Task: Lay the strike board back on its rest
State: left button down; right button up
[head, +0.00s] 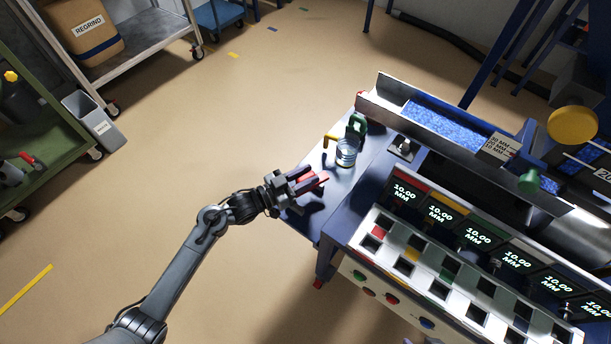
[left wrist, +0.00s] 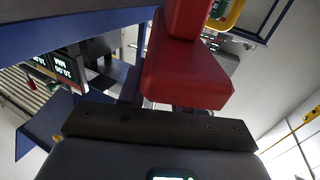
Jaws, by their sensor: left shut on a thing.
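My left gripper (head: 294,186) is shut on a red piece, which I take to be the strike board (head: 318,181). The board points to the right from the fingers, over the small metal-topped side table (head: 318,205). I cannot tell whether it touches the tabletop. In the left wrist view the red board (left wrist: 185,72) fills the upper middle, just beyond the dark gripper body. I cannot clearly make out the board's rest. My right gripper is not in view.
A clear cup (head: 346,153), a yellow-handled item (head: 331,138) and a green item (head: 357,123) stand behind the board on the side table. To the right is the machine with several 10.00 MM displays (head: 440,213). Open floor lies left.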

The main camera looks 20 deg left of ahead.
pick_arm(q)
jog(key=shift+f, duration=0.45)
jog(key=c, duration=0.8)
grip_release()
jog(key=shift+r, duration=0.55)
jog(key=p+v, duration=0.5)
jog(key=v, duration=0.7)
jog(key=s+n+g+y, duration=0.2)
jog(key=s+g+y, duration=0.1)
jog(key=s, duration=0.3)
jog(key=s+d+n+g+y, duration=0.1)
jog(key=s+g+y, duration=0.3)
jog(key=s, duration=0.3)
jog(key=s+d+n+g+y, duration=0.1)
jog(key=s+n+g+y, duration=0.1)
jog(key=s, duration=0.5)
jog(key=shift+s+d+r+n+g+y, duration=0.1)
jog(key=shift+n+g+y, duration=0.05)
jog(key=shift+g+y, duration=0.3)
jog(key=shift+s+d+r+n+g+y, duration=0.1)
jog(key=shift+r+n+g+y, duration=0.05)
jog(key=shift+g+y, duration=0.25)
